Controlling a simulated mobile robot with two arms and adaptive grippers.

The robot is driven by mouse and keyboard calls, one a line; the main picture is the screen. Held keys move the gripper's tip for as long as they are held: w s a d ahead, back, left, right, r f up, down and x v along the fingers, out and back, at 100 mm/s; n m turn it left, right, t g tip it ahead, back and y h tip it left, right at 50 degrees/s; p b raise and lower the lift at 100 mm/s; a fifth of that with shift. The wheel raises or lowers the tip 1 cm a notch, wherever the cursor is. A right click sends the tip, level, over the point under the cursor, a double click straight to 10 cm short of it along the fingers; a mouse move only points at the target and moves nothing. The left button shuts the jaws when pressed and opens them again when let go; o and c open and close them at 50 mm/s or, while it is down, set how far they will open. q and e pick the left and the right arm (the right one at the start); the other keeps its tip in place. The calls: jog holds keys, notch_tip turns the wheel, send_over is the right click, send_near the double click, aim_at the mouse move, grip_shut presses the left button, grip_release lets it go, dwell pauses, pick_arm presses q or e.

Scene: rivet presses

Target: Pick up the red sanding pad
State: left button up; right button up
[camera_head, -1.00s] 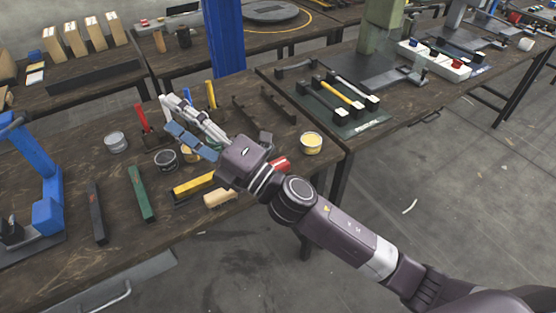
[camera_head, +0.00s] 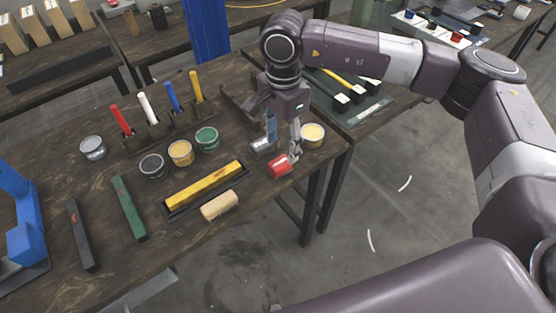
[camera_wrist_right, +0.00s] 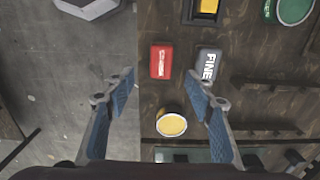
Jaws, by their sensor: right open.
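The red sanding pad (camera_head: 279,166) lies flat on the dark wooden table near its front right edge. It also shows in the right wrist view (camera_wrist_right: 161,61), just beyond and between the fingertips. My right gripper (camera_head: 282,146) points down close above the pad, open and empty. In the right wrist view its two blue-lined fingers (camera_wrist_right: 160,76) are spread wide. A grey sanding pad (camera_head: 262,146) marked FINE (camera_wrist_right: 208,68) lies beside the red pad, close to one fingertip. My left gripper is not in view.
A yellow open can (camera_head: 313,134) stands right of the red pad. A yellow bar (camera_head: 204,186) in a black tray and a beige block (camera_head: 219,205) lie to the left. Several paint cans and upright coloured handles stand farther back. The table's front edge is close.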

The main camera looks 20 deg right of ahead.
aim_at(280, 162)
jog(key=f, duration=0.2)
jog(key=f+p, duration=0.1)
jog(key=f, duration=0.1)
jog(key=f+p, duration=0.1)
jog(key=f, duration=0.1)
jog(key=shift+a+f, duration=0.15)
jog(key=shift+a, duration=0.1)
jog(key=shift+f, duration=0.6)
jog(key=c, duration=1.2)
jog(key=shift+c, duration=0.2)
jog(key=shift+r, duration=0.15)
notch_tip(280, 162, up, 20)
jog(key=b, duration=0.2)
jog(key=shift+b, duration=0.35)
